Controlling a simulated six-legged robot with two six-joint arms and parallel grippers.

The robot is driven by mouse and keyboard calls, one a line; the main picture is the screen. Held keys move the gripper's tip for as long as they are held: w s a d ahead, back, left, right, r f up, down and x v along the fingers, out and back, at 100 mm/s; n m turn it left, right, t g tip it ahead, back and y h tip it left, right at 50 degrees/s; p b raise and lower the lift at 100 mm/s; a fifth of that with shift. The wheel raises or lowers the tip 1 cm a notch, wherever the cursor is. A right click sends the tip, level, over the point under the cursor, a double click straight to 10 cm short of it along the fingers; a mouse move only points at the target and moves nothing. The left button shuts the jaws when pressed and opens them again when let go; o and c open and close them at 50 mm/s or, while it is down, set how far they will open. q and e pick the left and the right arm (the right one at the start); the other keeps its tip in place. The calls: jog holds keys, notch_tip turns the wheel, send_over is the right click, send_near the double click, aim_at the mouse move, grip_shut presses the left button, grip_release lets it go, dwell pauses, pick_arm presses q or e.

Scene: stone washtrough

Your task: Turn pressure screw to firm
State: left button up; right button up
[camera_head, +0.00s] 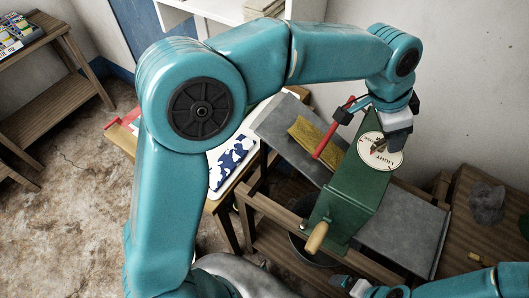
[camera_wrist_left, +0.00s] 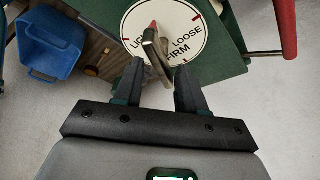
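The pressure screw's round white dial (camera_head: 380,152) sits on top of a green machine (camera_head: 345,200). My left gripper (camera_head: 376,138) is over the dial. In the left wrist view its fingers (camera_wrist_left: 158,75) are apart, one on each side of the handle, with gaps visible. My right gripper (camera_head: 345,284) is at the bottom edge, its fingers unclear.
A red bar (camera_head: 328,140) rises beside the machine, and a wooden grip (camera_head: 316,238) sticks out at its front. A sloped grey tray (camera_head: 280,128) holds a yellow piece (camera_head: 312,134). A blue bin (camera_wrist_left: 52,45) shows in the left wrist view. A grey lump (camera_head: 487,203) lies at right.

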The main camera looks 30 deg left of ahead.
pick_arm(q)
jog(key=shift+r+m+g+p, duration=0.15)
jog(key=shift+m+g+p, duration=0.35)
jog(key=shift+m, duration=0.7)
jog(key=m+g+p, duration=0.1)
jog(key=m+p, duration=0.2)
jog(key=m, duration=0.1)
jog(key=shift+r+h, duration=0.1)
jog(key=shift+h, duration=0.3)
jog(key=shift+a+r+m+g+b, duration=0.2)
jog(key=shift+r+m+g+b, duration=0.1)
jog(key=shift+r+b, duration=0.05)
jog(key=v, duration=1.5)
jog(key=shift+s+p, duration=0.15)
jog(key=shift+p, duration=0.25)
